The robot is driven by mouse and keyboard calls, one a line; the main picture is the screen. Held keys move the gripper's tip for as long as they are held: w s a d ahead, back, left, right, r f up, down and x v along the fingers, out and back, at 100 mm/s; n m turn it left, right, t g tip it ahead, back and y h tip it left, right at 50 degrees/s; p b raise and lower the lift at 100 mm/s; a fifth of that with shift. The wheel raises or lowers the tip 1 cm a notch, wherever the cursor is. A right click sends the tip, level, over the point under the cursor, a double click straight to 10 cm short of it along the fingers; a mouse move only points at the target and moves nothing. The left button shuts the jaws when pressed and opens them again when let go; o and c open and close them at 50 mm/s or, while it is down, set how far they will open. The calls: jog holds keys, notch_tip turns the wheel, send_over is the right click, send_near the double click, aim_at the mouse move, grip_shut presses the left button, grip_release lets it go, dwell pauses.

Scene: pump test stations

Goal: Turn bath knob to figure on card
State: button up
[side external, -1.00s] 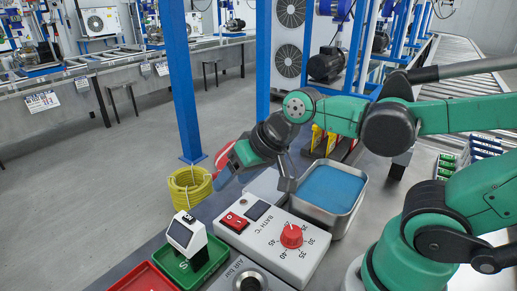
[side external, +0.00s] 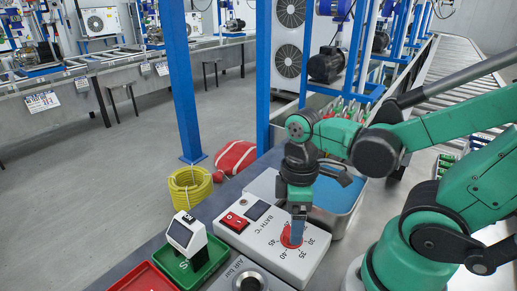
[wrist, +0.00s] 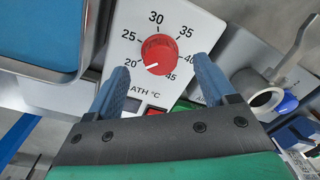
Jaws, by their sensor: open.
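The bath box (side external: 265,245) is a white unit with a round red knob (wrist: 159,53), which shows in the wrist view inside a scale from 20 to 45. The knob's white pointer line aims down-left, close to the 20. My gripper (wrist: 160,66) is open, with its blue fingers apart on the left and right of the knob's near side. In the side external view my gripper (side external: 297,235) points down at the knob (side external: 290,238) and hides part of it. I cannot make out a card with a figure in either view.
A metal tub of blue liquid (side external: 338,200) stands behind the box. An air unit (side external: 247,280) with a dark knob is in front. A green tray (side external: 200,262) holds a small white device (side external: 187,232). A red tray (side external: 150,280) lies beside it.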

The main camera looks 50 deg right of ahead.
jog(key=shift+f, duration=1.3)
grip_shut()
